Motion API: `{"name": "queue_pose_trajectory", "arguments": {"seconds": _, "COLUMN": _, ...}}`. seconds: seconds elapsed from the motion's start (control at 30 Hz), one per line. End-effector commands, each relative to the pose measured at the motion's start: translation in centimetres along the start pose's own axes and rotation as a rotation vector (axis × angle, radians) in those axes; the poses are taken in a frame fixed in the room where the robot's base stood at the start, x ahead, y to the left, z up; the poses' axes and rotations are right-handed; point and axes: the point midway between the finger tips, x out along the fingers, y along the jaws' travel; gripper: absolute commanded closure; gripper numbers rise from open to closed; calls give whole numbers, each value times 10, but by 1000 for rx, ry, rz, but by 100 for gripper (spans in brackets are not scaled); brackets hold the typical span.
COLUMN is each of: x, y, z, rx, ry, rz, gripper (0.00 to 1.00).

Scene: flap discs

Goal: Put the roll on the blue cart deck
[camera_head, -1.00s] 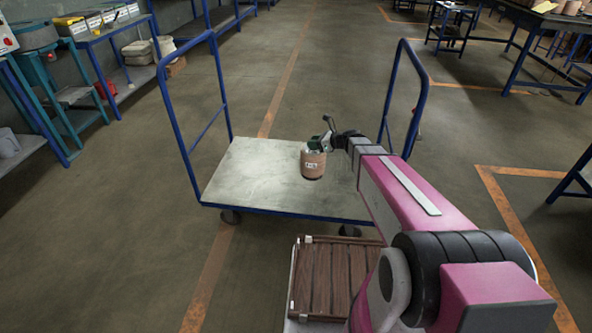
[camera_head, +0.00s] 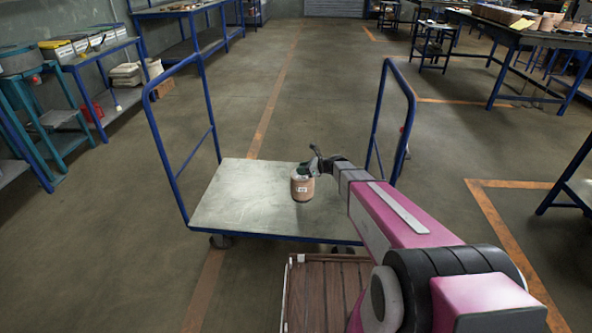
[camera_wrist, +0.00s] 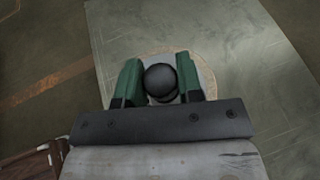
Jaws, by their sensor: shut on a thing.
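The roll (camera_head: 302,188) is a short tan cylinder with a white label, upright at the right half of the cart deck. The blue cart deck (camera_head: 235,205) has a grey top and blue edges. My gripper (camera_head: 308,171) is at the top of the roll. In the wrist view its two green fingers (camera_wrist: 160,82) are shut on a dark round knob (camera_wrist: 161,78), with the tan rim of the roll (camera_wrist: 207,72) beyond them. The deck (camera_wrist: 250,60) lies below. I cannot tell whether the roll's base touches the deck.
Blue upright handles (camera_head: 161,130) rise at both ends of the cart. A brown slatted surface (camera_head: 325,290) lies in front of it. Shelves and benches (camera_head: 105,75) line the left wall, and worktables (camera_head: 530,50) stand at the right. The left part of the deck is clear.

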Motion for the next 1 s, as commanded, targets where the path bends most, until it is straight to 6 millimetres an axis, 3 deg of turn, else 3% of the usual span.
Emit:
{"name": "queue_pose_trajectory", "arguments": {"seconds": 0.1, "x": -2, "y": -18, "z": -11, "rx": 2, "ry": -4, "rz": 0, "gripper": 100}}
{"name": "queue_pose_trajectory", "arguments": {"seconds": 0.3, "x": -4, "y": -30, "z": -22, "rx": 2, "ry": -4, "rz": 1, "gripper": 100}}
{"name": "queue_pose_trajectory", "arguments": {"seconds": 0.53, "x": -2, "y": -32, "z": -30, "rx": 2, "ry": -4, "rz": 1, "gripper": 100}}
{"name": "queue_pose_trajectory", "arguments": {"seconds": 0.8, "x": 10, "y": -32, "z": -58, "rx": 2, "ry": -4, "rz": 1, "gripper": 100}}
{"name": "queue_pose_trajectory", "arguments": {"seconds": 1.0, "x": 10, "y": -31, "z": -60, "rx": 1, "ry": -5, "rz": 1, "gripper": 100}}
